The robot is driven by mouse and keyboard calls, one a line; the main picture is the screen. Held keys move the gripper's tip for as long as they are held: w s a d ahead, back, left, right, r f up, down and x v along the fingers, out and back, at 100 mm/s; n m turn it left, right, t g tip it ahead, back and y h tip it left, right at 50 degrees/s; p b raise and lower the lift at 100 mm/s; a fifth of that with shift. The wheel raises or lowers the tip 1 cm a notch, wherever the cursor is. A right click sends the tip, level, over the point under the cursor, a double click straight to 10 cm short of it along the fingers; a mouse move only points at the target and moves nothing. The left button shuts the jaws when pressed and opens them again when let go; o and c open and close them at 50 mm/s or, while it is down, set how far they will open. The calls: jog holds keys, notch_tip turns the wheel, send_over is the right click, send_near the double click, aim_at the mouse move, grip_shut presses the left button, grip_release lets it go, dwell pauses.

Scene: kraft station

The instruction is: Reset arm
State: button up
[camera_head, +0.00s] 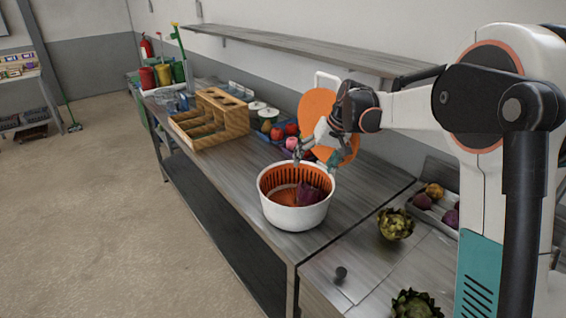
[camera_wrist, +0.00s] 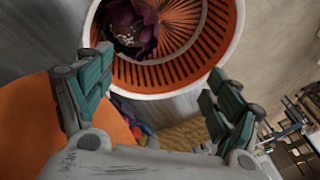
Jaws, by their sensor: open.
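My gripper (camera_head: 317,160) is open and empty above the far side of a white bowl (camera_head: 294,217) with an orange slotted basket inside. In the wrist view the two green-padded fingers of my gripper (camera_wrist: 158,95) are spread wide apart. A dark purple vegetable (camera_head: 308,194) lies in the basket; it also shows in the wrist view (camera_wrist: 132,28), beyond the fingers and apart from them. An orange round board (camera_head: 318,103) stands upright behind my gripper, and my wrist hides part of it.
A wooden divided rack (camera_head: 222,121) and a blue crate with red and green produce (camera_head: 277,132) stand at the back left. Artichokes (camera_head: 396,224) (camera_head: 416,304) and a tray with beets (camera_head: 450,217) lie at the right. A shelf (camera_head: 300,46) runs along the wall above. The counter (camera_head: 222,180) left of the bowl is clear.

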jog(key=s+d+r+t+h, duration=0.1)
jog(key=s+r, duration=0.3)
jog(key=s, duration=0.6)
jog(key=s+d+r+t+h, duration=0.1)
jog(key=s+r, duration=0.3)
jog(key=s, duration=0.6)
jog(key=s+d+f+t, duration=0.1)
jog(key=s+f, duration=0.2)
jog(key=s, duration=0.6)
jog(key=s+d+f+t+h+b, duration=0.1)
jog(key=s+f, duration=0.2)
jog(key=s, duration=0.6)
jog(key=shift+d+h, duration=0.3)
jog(key=shift+d, duration=0.1)
jog(key=shift+f, duration=0.1)
